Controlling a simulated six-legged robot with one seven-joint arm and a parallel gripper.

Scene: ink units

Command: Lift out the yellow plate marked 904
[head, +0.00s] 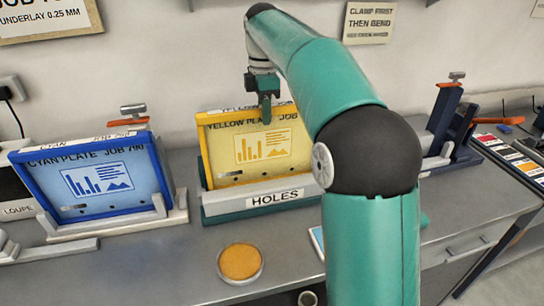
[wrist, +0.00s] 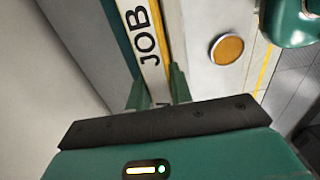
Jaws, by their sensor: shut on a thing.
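The yellow plate (head: 265,145) stands upright, leaning slightly back, in a pale stand (head: 225,212) labelled HOLES. Its face reads YELLOW PLATE JOB; my arm hides the number and its right side. My gripper (head: 266,110) comes down from above and is shut on the plate's top edge near the middle. In the wrist view, my gripper's fingers (wrist: 157,88) sit on either side of a cream edge strip (wrist: 143,35) marked JOB. The plate's lower edge appears to be down at the stand.
A cyan plate (head: 100,187) in a blue frame stands at left, with a red-handled clamp (head: 130,118) behind it. A round dish with an orange-yellow pad (head: 240,262) lies in front on the grey bench (head: 150,270). An empty-looking stand (head: 450,135) is at right beside a colour strip (head: 515,158).

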